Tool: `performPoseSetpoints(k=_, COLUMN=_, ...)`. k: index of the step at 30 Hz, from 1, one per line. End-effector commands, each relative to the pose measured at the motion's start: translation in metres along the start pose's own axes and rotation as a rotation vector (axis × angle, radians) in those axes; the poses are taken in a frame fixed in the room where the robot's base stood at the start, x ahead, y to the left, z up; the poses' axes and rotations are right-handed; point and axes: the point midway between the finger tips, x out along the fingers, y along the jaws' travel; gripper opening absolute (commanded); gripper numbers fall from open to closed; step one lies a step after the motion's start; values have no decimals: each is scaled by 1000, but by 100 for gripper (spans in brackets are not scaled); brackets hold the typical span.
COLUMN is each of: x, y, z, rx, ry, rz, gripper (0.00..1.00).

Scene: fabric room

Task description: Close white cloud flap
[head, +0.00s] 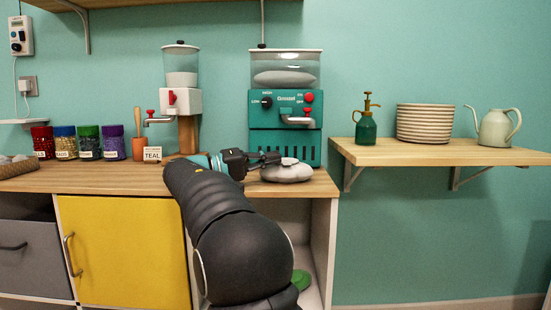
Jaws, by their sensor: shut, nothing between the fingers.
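My gripper (274,158) is shut and empty, just above or beside a pale, rounded, cloud-like lump (288,172) on the wooden counter. I cannot tell whether they touch. Behind them stands a teal machine (285,127) with a clear hopper (286,68) holding a pale grey-white mass.
A yellow door (125,250) is below. A wall shelf (440,153) at right holds a green sprayer (366,124), stacked plates (424,122) and a watering can (494,127).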

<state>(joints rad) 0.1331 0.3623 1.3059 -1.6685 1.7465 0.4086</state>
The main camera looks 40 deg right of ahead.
Motion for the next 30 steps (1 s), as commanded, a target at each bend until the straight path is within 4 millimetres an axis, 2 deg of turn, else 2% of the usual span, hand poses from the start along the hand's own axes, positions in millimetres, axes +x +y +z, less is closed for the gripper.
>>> performPoseSetpoints(k=9, x=-63, y=-1, z=0, rx=-1, ry=4, rz=-2, gripper=0)
performPoseSetpoints(k=15, x=-93, y=0, z=0, rx=0, ry=3, rz=-1, gripper=0)
performPoseSetpoints(k=22, x=-107, y=0, z=0, rx=0, ry=1, rz=-1, gripper=0)
performPoseSetpoints(k=30, x=-102, y=3, z=5, rx=-21, ry=8, rz=-41, gripper=0)
